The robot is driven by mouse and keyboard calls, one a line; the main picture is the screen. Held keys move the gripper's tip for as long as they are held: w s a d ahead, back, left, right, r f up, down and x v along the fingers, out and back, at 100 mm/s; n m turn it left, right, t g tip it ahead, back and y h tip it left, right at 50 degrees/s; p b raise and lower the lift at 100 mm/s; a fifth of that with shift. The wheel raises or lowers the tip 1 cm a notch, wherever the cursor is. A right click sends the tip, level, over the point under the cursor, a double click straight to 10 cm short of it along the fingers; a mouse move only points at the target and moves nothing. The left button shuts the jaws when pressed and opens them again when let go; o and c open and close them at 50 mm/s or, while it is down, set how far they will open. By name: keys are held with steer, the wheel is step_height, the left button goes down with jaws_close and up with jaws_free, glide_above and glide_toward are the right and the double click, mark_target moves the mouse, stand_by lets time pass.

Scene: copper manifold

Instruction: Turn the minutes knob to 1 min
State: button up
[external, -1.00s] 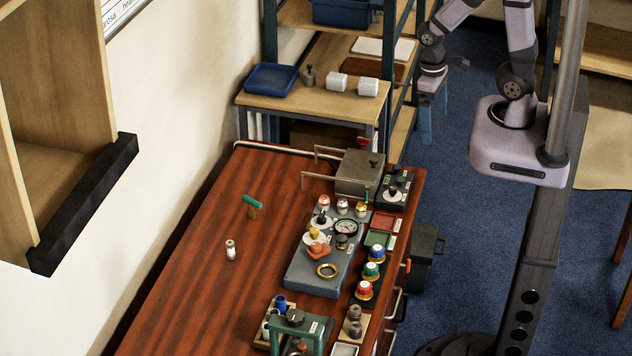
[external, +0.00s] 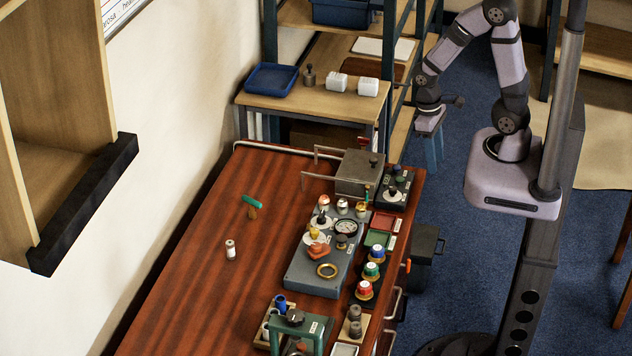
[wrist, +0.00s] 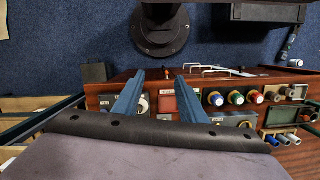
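A small black box (external: 393,188) with a dark knob and pale markings stands at the back right corner of the red-brown table, beside a grey metal box. I take it as a possible place of the minutes knob, but its labels are too small to read. In the wrist view a dark panel with a pale dial (wrist: 143,104) shows partly behind my left finger. My gripper (external: 432,155) has two blue fingers, open and empty. It hangs apart from the table, beyond its right back corner. The fingers also show spread in the wrist view (wrist: 160,75).
A grey panel (external: 304,277) with a gauge, knobs and a brass ring lies on the table. The grey metal box (external: 358,178) has long handles sticking out left. Red and green trays and coloured knobs line the right edge. A shelf rack stands behind my gripper.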

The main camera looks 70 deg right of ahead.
steer(key=w+d+f+m+b, duration=0.1)
steer(key=d+f+b, duration=0.1)
steer(key=f, duration=0.3)
steer(key=w+d+f+b, duration=0.1)
steer(key=w+d+f, duration=0.1)
steer(key=f, duration=0.2)
steer(key=n+t, duration=0.2)
steer(key=n, duration=0.2)
glide_above(393, 187)
steer(key=shift+s+a+f, duration=0.1)
steer(key=shift+s, duration=0.25)
steer(key=shift+w+n, duration=0.35)
steer(key=shift+n, duration=0.25)
steer(key=shift+f, duration=0.1)
steer(key=shift+f+p, duration=0.45)
steer(key=shift+f, duration=3.15)
steer(key=shift+c, duration=0.7)
jaws_close()
